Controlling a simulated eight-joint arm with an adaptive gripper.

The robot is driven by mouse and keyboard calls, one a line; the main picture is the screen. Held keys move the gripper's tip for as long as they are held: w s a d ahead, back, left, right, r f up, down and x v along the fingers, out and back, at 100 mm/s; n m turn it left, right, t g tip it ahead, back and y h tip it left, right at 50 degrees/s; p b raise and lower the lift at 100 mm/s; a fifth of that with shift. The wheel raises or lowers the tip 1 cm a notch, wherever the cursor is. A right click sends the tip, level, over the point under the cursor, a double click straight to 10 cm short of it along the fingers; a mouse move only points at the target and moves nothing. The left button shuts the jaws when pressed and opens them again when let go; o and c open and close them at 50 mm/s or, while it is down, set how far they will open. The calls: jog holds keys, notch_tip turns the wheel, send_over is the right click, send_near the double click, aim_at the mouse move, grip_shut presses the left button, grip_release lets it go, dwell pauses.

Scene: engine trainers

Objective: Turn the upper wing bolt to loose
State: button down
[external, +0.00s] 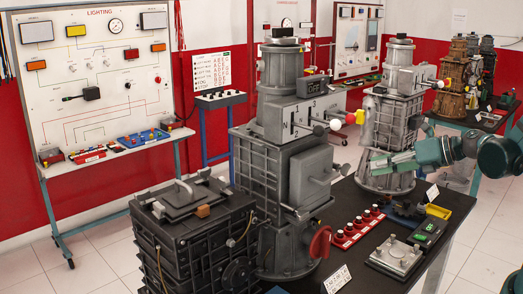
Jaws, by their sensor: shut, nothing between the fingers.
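The front grey engine trainer (290,160) stands upright on the dark bench. Grey lever-like fittings (328,177) stick out from its side cover (309,176). A white-knobbed lever (335,125) and a red-and-yellow knob (356,118) stick out above. At this size I cannot tell which fitting is the upper wing bolt. My gripper (376,163) is at the right, pointing left, with its pale green fingers shut and empty. In the picture it lies right of the side cover, apart from those fittings, in front of the second grey trainer.
A second grey trainer (390,122) stands behind my gripper. A black boxy unit (195,240) stands at the front left. A red switch strip (356,229), a metal plate (397,256), a green-display device (428,233) and a yellow tray (438,211) lie on the bench (362,279).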

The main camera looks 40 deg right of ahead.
jog(key=shift+w, duration=0.15)
jog(key=w+b, duration=0.1)
jog(key=w, duration=0.5)
jog(key=shift+w, duration=0.3)
jog(key=shift+a+f+b, duration=0.35)
jog(key=shift+a+b, duration=0.1)
dwell(1.5)
jog(key=shift+a+r+b, duration=0.4)
jog(key=shift+a+r, duration=0.15)
jog(key=shift+a, duration=0.35)
dwell(0.7)
jog(key=shift+d+r, duration=0.15)
jog(key=shift+r, duration=0.25)
dwell(0.4)
jog(key=s+p, duration=0.1)
jog(key=s, duration=0.5)
dwell(0.4)
